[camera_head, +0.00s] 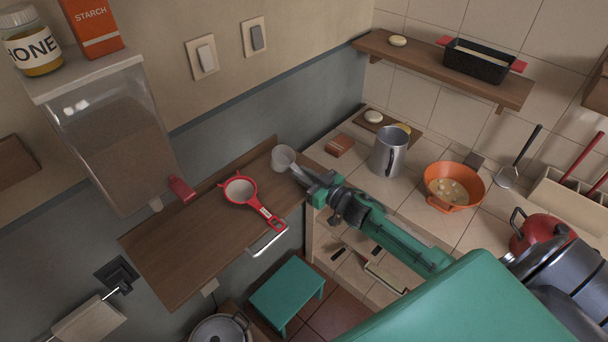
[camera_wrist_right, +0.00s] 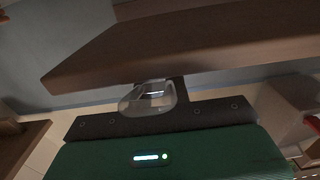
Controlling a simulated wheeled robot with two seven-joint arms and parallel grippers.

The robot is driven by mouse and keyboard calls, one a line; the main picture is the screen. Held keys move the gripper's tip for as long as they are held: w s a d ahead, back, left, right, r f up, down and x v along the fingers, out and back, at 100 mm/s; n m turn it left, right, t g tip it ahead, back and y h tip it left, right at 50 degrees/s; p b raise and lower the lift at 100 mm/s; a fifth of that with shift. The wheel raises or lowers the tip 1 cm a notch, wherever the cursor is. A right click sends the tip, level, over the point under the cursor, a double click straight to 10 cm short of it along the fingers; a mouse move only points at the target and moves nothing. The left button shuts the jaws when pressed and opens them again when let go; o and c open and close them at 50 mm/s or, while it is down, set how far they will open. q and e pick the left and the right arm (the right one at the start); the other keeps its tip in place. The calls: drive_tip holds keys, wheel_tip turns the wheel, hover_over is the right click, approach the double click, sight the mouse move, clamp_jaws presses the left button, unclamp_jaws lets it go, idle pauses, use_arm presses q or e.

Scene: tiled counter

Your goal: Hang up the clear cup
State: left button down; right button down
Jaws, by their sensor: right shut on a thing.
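The clear cup (camera_head: 283,158) is small and looks pale and see-through in the head view. It is by the right end of the brown wall shelf (camera_head: 165,262), close to the wall. My right gripper (camera_head: 299,174) is shut on it. In the right wrist view the clear cup (camera_wrist_right: 150,97) shows between the fingers, close to a brown shelf board (camera_wrist_right: 190,45). I cannot tell whether the cup touches the board. A shiny metal bar (camera_head: 268,240) sticks out at the shelf's front edge. My left gripper is not in view.
A red-handled strainer (camera_head: 240,190) lies on the shelf beside a large clear dispenser (camera_head: 110,130). A grey metal mug (camera_head: 389,152) and an orange colander (camera_head: 452,187) stand on the tiled counter. A green stool (camera_head: 287,291) is below.

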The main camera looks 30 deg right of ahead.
drive_tip(key=c, duration=1.3)
unclamp_jaws()
